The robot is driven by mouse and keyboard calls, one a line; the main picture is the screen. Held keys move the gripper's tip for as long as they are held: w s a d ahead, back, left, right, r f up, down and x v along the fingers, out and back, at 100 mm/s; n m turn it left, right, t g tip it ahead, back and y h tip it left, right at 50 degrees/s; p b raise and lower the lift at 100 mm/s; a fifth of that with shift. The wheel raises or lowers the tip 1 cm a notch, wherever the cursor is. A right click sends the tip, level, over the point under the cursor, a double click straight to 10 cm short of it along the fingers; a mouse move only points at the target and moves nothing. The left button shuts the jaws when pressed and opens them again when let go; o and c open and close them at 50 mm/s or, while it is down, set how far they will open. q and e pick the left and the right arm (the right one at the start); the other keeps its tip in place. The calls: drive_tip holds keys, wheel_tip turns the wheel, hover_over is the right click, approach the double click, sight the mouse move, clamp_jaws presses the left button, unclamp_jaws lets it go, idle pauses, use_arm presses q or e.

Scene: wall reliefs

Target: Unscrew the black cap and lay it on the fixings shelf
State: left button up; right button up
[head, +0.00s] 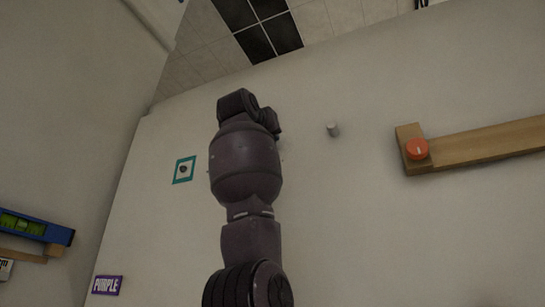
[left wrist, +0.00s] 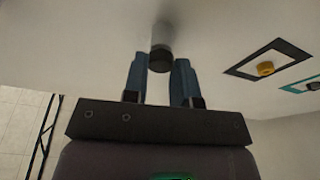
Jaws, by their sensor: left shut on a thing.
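In the left wrist view, the black cap (left wrist: 160,60) sits at the end of a short grey stud (left wrist: 161,36) that stands out from the pale wall. The two blue fingers of my left gripper (left wrist: 161,68) are on either side of the cap and shut on it. In the head view my dark arm rises up the middle and hides this gripper and the cap. I cannot pick out the fixings shelf for certain. My right gripper is in neither view.
In the head view, a grey peg (head: 333,130) and a wooden beam (head: 482,143) with an orange-red knob (head: 417,148) are to the right. A teal frame (head: 175,180), a purple sign (head: 106,285) and a blue-and-green item (head: 35,228) are left. A yellow knob (left wrist: 265,68) shows in the wrist view.

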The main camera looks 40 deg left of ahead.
use_arm(q)
drive_tip(key=n+y, duration=0.1)
drive_tip(key=n, duration=0.2)
drive_tip(key=shift+n+g, duration=0.4)
drive_tip(key=shift+p, duration=0.3)
drive_tip(key=shift+n+g+y+p, duration=0.35)
drive_tip(key=shift+n+p, duration=0.1)
drive_tip(key=shift+n, duration=1.1)
drive_tip(key=shift+n+g+y+p, duration=0.35)
drive_tip(key=shift+n+p, duration=0.1)
drive_tip(key=shift+n, duration=1.1)
drive_tip(key=shift+d, duration=0.1)
